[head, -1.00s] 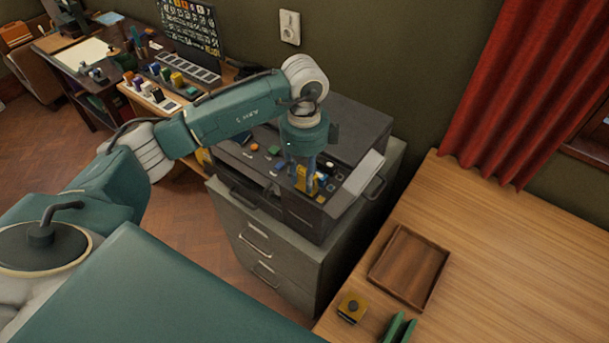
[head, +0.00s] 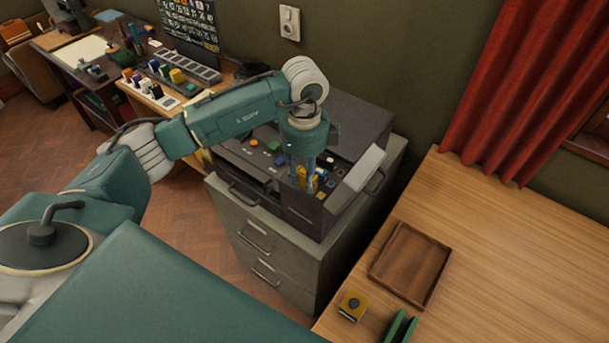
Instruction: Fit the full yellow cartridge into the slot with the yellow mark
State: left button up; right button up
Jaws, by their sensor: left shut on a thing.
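My left gripper (head: 309,183) points down over the open bay of the dark printer (head: 272,172). It is shut on the yellow cartridge (head: 318,180), of which a small yellow part shows beside the fingers. The cartridge is down among the slots at the bay's right end. The fingers hide most of it, and I cannot tell how deep it sits or see the yellow mark. A second yellow-and-black block (head: 352,305) lies on the wooden table at the right. My right gripper is not in view.
The printer stands on a grey cabinet (head: 275,243), its raised light panel (head: 363,168) close to the right of my gripper. A wooden tray (head: 446,262) and a green object (head: 400,327) are on the table. Several coloured pieces stand on the left-hand desk.

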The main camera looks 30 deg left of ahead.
aim_at(304, 175)
pick_arm(q)
jog(key=shift+f+b, duration=0.5)
jog(key=shift+f, duration=0.3)
jog(key=o, duration=1.2)
jog(key=shift+r, duration=0.1)
jog(key=shift+r, duration=0.4)
notch_tip(304, 175, up, 11)
jog(key=shift+r, duration=0.1)
jog(key=shift+s, duration=0.15)
